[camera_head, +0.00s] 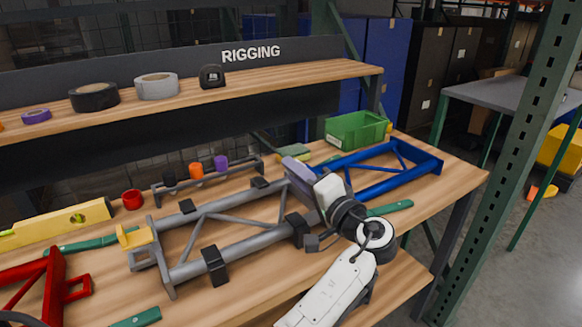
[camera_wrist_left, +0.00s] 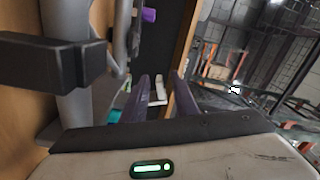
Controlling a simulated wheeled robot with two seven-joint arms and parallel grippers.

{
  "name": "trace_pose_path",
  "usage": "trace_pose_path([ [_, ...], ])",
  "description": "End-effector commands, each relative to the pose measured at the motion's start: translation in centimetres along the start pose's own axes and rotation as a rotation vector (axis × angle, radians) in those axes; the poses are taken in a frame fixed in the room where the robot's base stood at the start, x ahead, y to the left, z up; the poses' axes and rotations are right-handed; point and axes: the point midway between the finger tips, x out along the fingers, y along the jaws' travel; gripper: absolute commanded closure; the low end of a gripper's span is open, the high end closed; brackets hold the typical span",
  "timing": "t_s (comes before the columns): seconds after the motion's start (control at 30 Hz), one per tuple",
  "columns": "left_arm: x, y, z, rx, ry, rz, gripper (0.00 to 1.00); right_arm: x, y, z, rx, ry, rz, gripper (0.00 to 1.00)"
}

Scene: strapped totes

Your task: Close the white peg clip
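I cannot make out a white peg clip with certainty in the head view. A grey tubular frame (camera_head: 245,237) lies on the bench with several black clips (camera_head: 215,265) on it and a yellow clip (camera_head: 135,238) at its left end. My left gripper (camera_head: 297,168) is above the frame's right end, partly hiding it. In the left wrist view its purple fingers (camera_wrist_left: 161,92) stand apart. A small pale thing shows beyond them, too small to identify. A black clip (camera_wrist_left: 55,65) is close by at left. My right gripper is not in view.
A rail with black, orange and purple pegs (camera_head: 221,163) stands behind the frame. A blue frame (camera_head: 420,165) and green bin (camera_head: 356,130) lie right, a red frame (camera_head: 50,285) and yellow level (camera_head: 55,224) left. Green-handled tools lie about. A shelf (camera_head: 300,75) overhangs behind.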

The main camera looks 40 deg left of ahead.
Motion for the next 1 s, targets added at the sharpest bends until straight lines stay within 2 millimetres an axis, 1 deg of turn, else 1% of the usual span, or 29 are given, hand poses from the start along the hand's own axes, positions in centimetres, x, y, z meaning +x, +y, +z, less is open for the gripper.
trace_pose_path([
  [0.03, 0.5, -0.1, 0.0, 0.0, 0.001, -0.001, 0.73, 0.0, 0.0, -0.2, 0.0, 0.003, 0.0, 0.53],
  [0.13, 1.0, 0.0, 0.0, 0.0, 0.004, 0.001, 0.73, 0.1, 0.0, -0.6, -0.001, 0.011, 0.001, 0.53],
  [0.43, 1.2, 0.0, 0.1, 0.0, 0.005, 0.002, 0.73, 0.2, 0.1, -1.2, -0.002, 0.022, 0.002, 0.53],
  [0.47, 1.2, 0.0, 0.1, 0.0, 0.005, 0.002, 0.77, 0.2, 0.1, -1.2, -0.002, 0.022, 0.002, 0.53],
  [0.6, 1.1, 0.0, 0.1, 0.0, 0.005, 0.002, 1.0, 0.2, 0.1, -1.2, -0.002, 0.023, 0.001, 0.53],
  [0.87, 1.1, -0.1, 0.0, 0.008, 0.005, 0.002, 1.0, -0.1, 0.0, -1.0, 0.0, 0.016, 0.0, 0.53],
  [1.0, 1.1, -0.3, -0.2, 0.041, 0.005, 0.002, 1.0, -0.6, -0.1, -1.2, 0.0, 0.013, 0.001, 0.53],
])
